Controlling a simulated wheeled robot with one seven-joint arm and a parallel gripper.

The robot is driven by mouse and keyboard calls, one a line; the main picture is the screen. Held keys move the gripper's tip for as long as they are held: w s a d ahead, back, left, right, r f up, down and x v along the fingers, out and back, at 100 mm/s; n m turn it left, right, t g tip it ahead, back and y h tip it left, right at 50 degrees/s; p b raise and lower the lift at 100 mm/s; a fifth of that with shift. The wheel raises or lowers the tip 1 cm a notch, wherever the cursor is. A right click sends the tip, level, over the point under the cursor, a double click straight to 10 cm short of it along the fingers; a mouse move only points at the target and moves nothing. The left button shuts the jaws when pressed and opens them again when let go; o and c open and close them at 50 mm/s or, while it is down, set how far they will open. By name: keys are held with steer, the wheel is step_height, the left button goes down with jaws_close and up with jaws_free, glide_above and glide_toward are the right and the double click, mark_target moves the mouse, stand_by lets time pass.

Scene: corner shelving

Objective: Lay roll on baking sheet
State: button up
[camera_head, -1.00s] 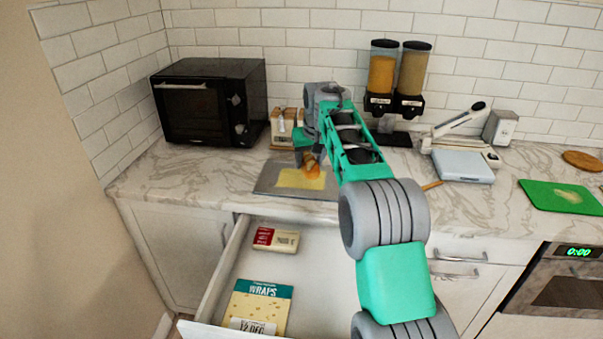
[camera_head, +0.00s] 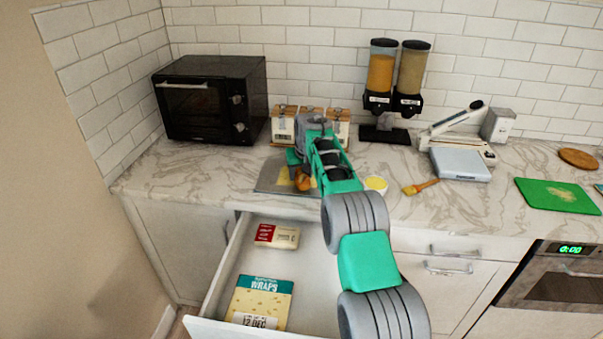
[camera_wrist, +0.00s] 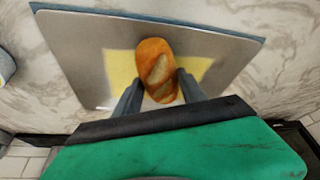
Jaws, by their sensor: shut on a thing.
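The roll (camera_wrist: 156,66) is golden brown with pale scores. In the wrist view it sits between the two fingers of my gripper (camera_wrist: 160,88), which is shut on it. The roll is over the yellow sheet (camera_wrist: 118,68) on the grey baking sheet (camera_wrist: 75,50); whether it touches cannot be told. In the head view the roll (camera_head: 302,181) shows below my gripper (camera_head: 301,172), over the baking sheet (camera_head: 272,178) on the counter. My arm hides the right part of the baking sheet there.
An open drawer (camera_head: 265,262) below holds a wraps packet (camera_head: 262,295) and a red-white package (camera_head: 277,236). A black oven (camera_head: 210,100) stands left, boxes (camera_head: 284,125) behind. Right are a small yellow-filled bowl (camera_head: 376,184), a brush (camera_head: 420,186) and dispensers (camera_head: 396,80).

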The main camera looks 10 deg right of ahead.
steer(key=o, duration=1.3)
steer(key=shift+o, duration=0.2)
steer(key=shift+s+r, duration=0.1)
steer(key=shift+r, duration=0.35)
steer(key=s+r+b, duration=0.2)
steer(key=s+r, duration=1.2)
steer(key=r, duration=0.1)
steer(key=s+f, duration=0.3)
steer(key=s, duration=0.8)
steer(key=s+f, duration=0.4)
steer(key=s, duration=0.6)
steer(key=s+f+g, duration=0.1)
steer(key=s+f, duration=0.2)
steer(key=s, duration=0.8)
steer(key=shift+s+d+f+m, duration=0.2)
steer(key=shift+s+d+m, duration=0.1)
steer(key=shift+s+d, duration=0.05)
